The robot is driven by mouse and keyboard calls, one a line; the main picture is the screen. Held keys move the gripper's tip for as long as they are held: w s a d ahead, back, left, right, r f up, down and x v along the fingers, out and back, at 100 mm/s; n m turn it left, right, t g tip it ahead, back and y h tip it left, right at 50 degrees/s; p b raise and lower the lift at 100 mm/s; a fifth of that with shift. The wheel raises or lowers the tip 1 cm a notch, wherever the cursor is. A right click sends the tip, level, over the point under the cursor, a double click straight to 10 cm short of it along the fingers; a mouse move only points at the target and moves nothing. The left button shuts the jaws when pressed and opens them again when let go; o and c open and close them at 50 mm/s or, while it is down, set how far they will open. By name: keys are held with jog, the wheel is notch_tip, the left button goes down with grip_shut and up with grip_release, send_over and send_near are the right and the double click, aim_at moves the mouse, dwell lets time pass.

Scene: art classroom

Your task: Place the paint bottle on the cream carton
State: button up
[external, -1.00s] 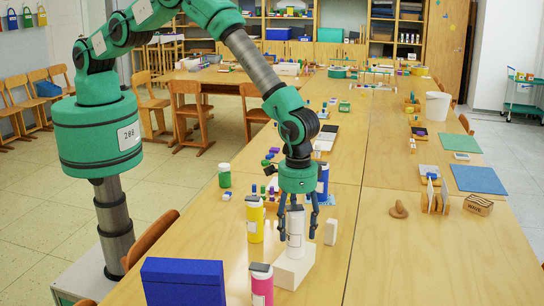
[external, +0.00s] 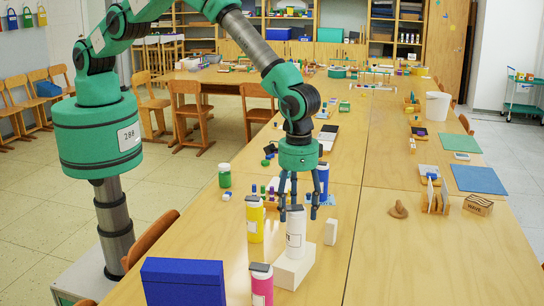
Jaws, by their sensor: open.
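A white paint bottle (external: 296,238) with a dark cap stands upright on the cream carton (external: 293,270) on the near table. My gripper (external: 297,213) is open around and just above the bottle's cap, with its fingers pointing down and spread to either side. The lower body of the bottle shows clear of the fingers. Other paint bottles stand nearby: a yellow one (external: 255,222) to the left, a pink one (external: 262,286) in front, and a blue one (external: 323,182) behind.
A blue box (external: 183,282) lies at the front left. A small white block (external: 331,232) stands right of the carton. The table to the right, around a wooden hat-shaped piece (external: 398,210), is mostly clear.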

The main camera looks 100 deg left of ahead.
jog(key=shift+r, duration=3.15)
